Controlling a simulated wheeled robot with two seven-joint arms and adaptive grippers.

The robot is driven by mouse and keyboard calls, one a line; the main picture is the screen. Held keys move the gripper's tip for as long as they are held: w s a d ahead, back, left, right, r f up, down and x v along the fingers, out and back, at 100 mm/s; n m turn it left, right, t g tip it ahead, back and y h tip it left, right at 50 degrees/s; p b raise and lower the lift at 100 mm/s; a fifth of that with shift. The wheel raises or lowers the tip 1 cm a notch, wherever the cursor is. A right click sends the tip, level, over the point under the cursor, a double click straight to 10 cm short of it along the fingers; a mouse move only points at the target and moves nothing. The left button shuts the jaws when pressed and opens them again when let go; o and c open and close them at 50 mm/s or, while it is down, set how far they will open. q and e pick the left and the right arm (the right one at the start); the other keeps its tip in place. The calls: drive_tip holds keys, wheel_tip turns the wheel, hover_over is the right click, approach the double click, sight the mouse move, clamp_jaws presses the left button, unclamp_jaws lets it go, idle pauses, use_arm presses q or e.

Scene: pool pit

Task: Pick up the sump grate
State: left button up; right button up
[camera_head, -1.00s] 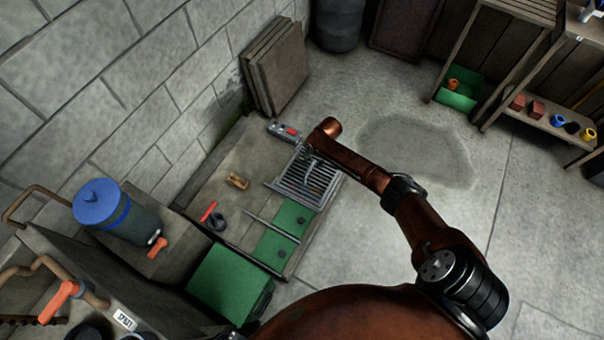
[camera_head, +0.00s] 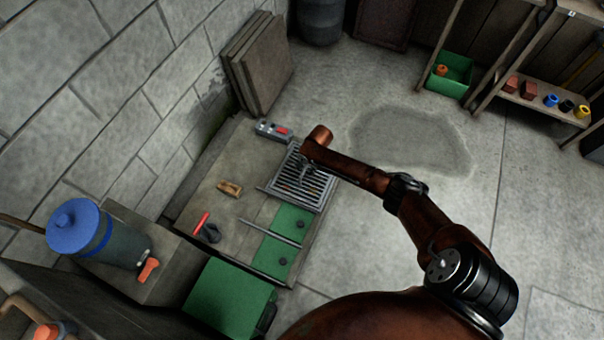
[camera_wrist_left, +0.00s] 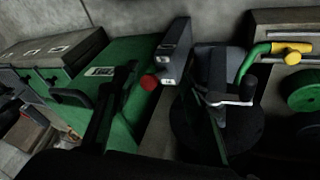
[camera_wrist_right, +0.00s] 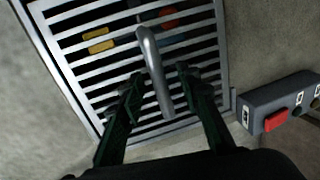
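The sump grate (camera_head: 296,187) is a square metal grid with a raised handle, set in the low concrete platform. In the right wrist view the grate (camera_wrist_right: 90,69) fills the upper middle, and its curved grey handle (camera_wrist_right: 153,70) stands up between my fingers. My right gripper (camera_wrist_right: 155,82) is open, with one green-black finger on each side of the handle; I see no clear contact. In the head view my right gripper (camera_head: 309,172) is over the grate, partly hidden by my arm. My left gripper's dark parts show in the left wrist view (camera_wrist_left: 125,90); its finger state is unclear.
A grey control box with a red button (camera_wrist_right: 275,121) sits beside the grate. Green panels (camera_head: 292,221), a small wooden block (camera_head: 229,188) and a red-handled tool (camera_head: 202,222) lie nearby. A blue-lidded container (camera_head: 80,228) stands left. Open floor lies right.

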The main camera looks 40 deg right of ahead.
drive_tip(key=shift+c, duration=0.4)
clamp_jaws()
idle(0.6)
